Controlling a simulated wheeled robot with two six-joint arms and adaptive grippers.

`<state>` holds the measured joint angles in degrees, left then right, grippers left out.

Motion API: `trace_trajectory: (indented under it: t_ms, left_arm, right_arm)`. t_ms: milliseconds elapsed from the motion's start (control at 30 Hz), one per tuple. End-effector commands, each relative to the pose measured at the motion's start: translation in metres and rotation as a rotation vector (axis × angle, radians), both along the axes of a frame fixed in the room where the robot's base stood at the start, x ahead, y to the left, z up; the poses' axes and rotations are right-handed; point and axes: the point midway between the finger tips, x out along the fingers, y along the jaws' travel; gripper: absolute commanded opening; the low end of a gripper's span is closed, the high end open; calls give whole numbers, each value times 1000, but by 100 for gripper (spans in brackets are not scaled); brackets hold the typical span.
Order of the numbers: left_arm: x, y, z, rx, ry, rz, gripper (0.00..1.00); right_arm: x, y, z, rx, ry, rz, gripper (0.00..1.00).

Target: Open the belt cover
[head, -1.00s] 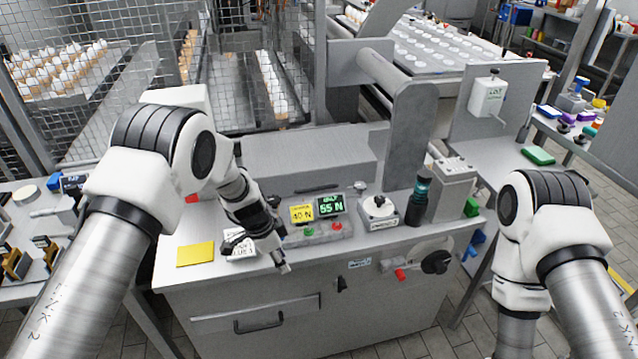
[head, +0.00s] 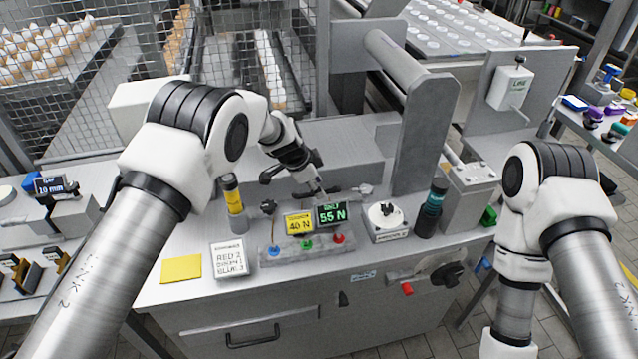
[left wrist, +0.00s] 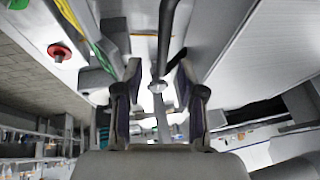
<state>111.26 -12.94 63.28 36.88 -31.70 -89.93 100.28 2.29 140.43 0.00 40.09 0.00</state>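The belt cover (head: 350,142) is a long grey box behind the control panel and looks closed. A dark bar handle (head: 334,189) runs along its lower front, with a small knob-like latch (head: 364,190) at its right end. My left gripper (head: 297,182) is at the cover's front, by the left end of the handle. In the left wrist view its two fingers (left wrist: 160,98) are apart. A dark bar (left wrist: 167,42) shows beyond and between them; I cannot tell whether they touch it. My right arm is at the right, and its gripper is out of view.
Below the cover stand a button panel (head: 308,248) with 40 N and 55 N signs, a dial box (head: 386,219) and a dark cylinder (head: 431,208). A grey upright (head: 425,135) bounds the cover's right.

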Motion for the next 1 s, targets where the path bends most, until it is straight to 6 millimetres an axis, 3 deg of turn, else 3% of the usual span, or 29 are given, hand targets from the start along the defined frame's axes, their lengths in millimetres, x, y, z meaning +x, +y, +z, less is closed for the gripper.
trace_trajectory:
  t_ms: [167, 367, 400, 500, 1000]
  left_arm:
    - [6, -6, -18, 0, 0, 0, 39]
    - [6, -6, -20, 0, 0, 1, 39]
    - [6, -6, -20, 0, 0, 0, 36]
    - [6, -6, -20, 0, 0, 0, 0]
    - [6, -6, -11, -8, 29, 0, 0]
  right_arm:
    - [0, 0, 4, 0, -1, 0, 40]
    - [0, 0, 4, 0, -1, 0, 40]
    - [0, 0, 4, 0, -1, 0, 40]
    - [0, 0, 4, 0, -1, 0, 40]
    - [0, 0, 4, 0, -1, 0, 40]
